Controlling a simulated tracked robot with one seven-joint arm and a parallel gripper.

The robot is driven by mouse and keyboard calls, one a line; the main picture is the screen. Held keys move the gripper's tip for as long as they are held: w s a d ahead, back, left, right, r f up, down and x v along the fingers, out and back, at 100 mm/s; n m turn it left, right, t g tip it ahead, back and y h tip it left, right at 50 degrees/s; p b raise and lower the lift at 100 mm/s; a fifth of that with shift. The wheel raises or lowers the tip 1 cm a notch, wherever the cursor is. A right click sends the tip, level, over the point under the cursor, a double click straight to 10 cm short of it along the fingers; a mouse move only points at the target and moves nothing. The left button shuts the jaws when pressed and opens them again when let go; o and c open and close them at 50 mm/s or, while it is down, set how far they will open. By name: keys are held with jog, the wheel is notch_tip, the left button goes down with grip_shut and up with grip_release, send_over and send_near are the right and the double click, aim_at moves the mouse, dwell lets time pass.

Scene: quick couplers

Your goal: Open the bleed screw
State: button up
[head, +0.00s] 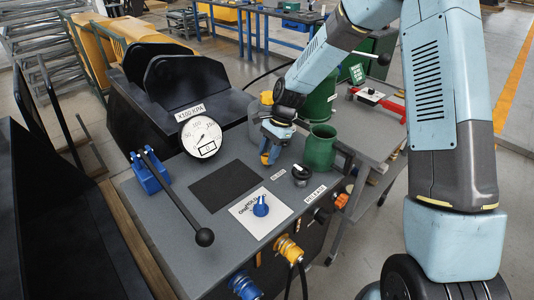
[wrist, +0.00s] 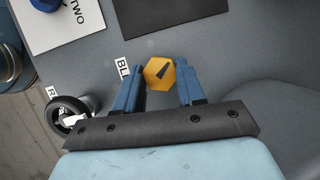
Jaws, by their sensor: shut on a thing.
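The bleed screw is a yellow six-sided knob (wrist: 160,72) with a black pointer mark. It stands on the grey panel beside a label starting "BL", partly covered in the wrist view. My gripper (wrist: 159,80) has one blue finger on each side of the knob and is shut on it. In the head view my gripper (head: 269,154) reaches down to the panel's far right part, behind the small bleed label (head: 278,175). The screw is mostly hidden there by the fingers.
A black round knob (head: 301,175) and a green cup (head: 320,146) stand close to the right of my gripper. A dial gauge (head: 201,137), a long black lever (head: 178,197) and a blue selector (head: 260,206) are on the panel. Coloured couplers (head: 288,248) stick out in front.

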jog(key=n, duration=0.2)
jog(key=n+h, duration=0.1)
jog(key=n, duration=0.1)
jog(key=n+g+h, duration=0.1)
jog(key=n, duration=0.1)
jog(key=shift+w+a, duration=0.15)
jog(key=shift+w, duration=0.15)
jog(key=n+h, duration=0.1)
jog(key=n, duration=0.3)
jog(key=shift+a+h, duration=0.1)
jog(key=shift+h, duration=0.2)
jog(key=n+h, duration=0.1)
jog(key=n, duration=0.2)
jog(key=shift+s+a+n, duration=0.1)
jog(key=shift+n, duration=0.3)
jog(key=n+h, duration=0.1)
jog(key=n, duration=0.2)
jog(key=shift+n+t+h, duration=0.3)
jog(key=shift+t, duration=0.1)
jog(key=n+t+h, duration=0.1)
jog(key=n, duration=0.2)
jog(key=shift+s+a+n, duration=0.1)
jog(key=shift+s+n, duration=0.05)
jog(key=shift+n, duration=0.15)
jog(key=n+t, duration=0.1)
jog(key=n, duration=0.2)
jog(key=shift+s+n+h, duration=0.1)
jog(key=shift+n+h, duration=0.2)
jog(key=shift+n+t, duration=0.8)
jog(key=shift+n, duration=0.8)
